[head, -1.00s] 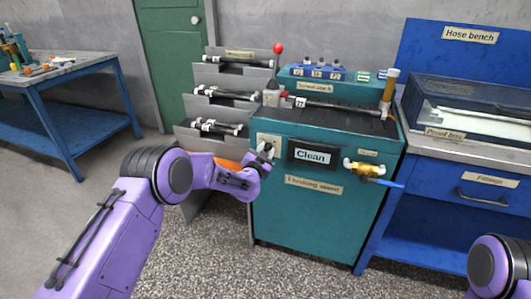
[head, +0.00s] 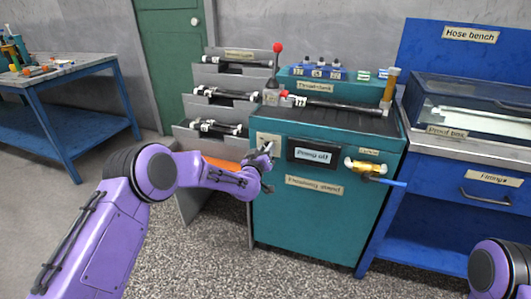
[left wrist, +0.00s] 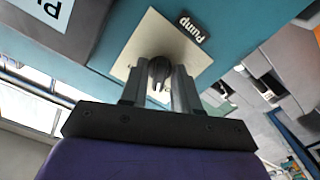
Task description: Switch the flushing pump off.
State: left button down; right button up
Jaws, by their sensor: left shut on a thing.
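The teal flushing stand (head: 300,222) is in the middle of the head view. Its black display (head: 315,155) reads "Pump off". Left of the display is a cream switch plate (head: 268,139). In the left wrist view the plate (left wrist: 139,48) carries a dark knob (left wrist: 159,70) beside a label reading "Pump" (left wrist: 192,30). My left gripper (head: 268,150) is at the plate, shut on the knob; its fingers (left wrist: 160,88) stand either side of it in the left wrist view. My right gripper is out of view.
A red-knobbed lever (head: 277,48) stands on the stand's top left. The hose rack (head: 197,102) is close on the left. The blue hose bench (head: 470,135) adjoins on the right.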

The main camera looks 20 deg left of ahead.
pick_arm(q)
jog(key=shift+f+n+b, duration=0.1)
jog(key=shift+n+b, duration=0.3)
jog(key=shift+n, duration=1.3)
jog(key=c, duration=1.1)
grip_release()
jog(key=shift+c, duration=0.2)
jog(key=s+p, duration=0.1)
jog(key=s, duration=0.9)
jog(key=shift+s+a, duration=0.15)
jog(key=shift+s, duration=0.2)
